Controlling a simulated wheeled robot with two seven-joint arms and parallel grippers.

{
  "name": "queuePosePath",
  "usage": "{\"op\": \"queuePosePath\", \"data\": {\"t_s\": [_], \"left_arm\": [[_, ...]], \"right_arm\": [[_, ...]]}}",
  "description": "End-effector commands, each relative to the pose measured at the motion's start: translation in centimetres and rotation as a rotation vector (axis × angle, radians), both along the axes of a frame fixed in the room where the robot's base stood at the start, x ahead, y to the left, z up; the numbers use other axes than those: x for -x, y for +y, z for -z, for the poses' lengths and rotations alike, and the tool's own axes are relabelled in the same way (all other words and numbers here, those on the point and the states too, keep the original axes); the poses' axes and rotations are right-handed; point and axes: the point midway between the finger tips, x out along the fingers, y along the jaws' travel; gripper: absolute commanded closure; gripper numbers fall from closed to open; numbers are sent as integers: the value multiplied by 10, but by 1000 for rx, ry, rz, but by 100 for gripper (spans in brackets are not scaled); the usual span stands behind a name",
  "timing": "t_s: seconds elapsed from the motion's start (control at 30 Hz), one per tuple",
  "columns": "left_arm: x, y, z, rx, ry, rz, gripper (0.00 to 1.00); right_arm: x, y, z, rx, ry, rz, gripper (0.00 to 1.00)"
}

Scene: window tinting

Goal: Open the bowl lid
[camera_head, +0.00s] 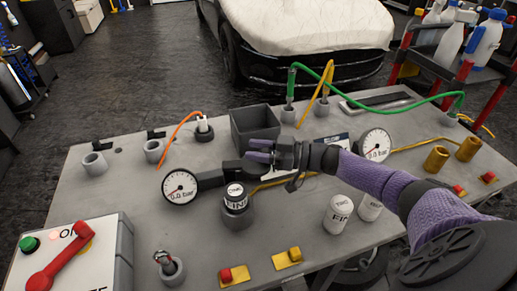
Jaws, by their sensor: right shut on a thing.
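My right gripper (262,152), with purple fingers, reaches in from the right and is shut at the dark bar (213,180) of a round 0.0 bar gauge (180,187). The exact contact is hidden by the hand. In front of it, a dark-labelled canister with a pale top (235,197) stands upright in a grey round holder (237,218). I cannot pick out a bowl lid with certainty. My left gripper is not in view.
The grey table (120,195) also holds an open dark box (253,122), white canisters (340,212), a second gauge (376,144) and yellow cups (436,159). A switch box with a red lever (60,262) is front left. Green and orange hoses cross the back.

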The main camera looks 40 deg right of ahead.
Motion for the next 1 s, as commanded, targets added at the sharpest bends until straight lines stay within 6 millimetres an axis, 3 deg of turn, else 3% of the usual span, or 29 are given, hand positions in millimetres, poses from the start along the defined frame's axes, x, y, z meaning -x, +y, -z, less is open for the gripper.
{"op": "queuePosePath", "data": {"t_s": [0.57, 1.0], "left_arm": [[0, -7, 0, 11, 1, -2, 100], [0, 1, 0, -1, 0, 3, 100]], "right_arm": [[-2, -1, -4, -3, -8, 4, 100], [-2, -1, -4, -5, -8, 4, 100]]}}
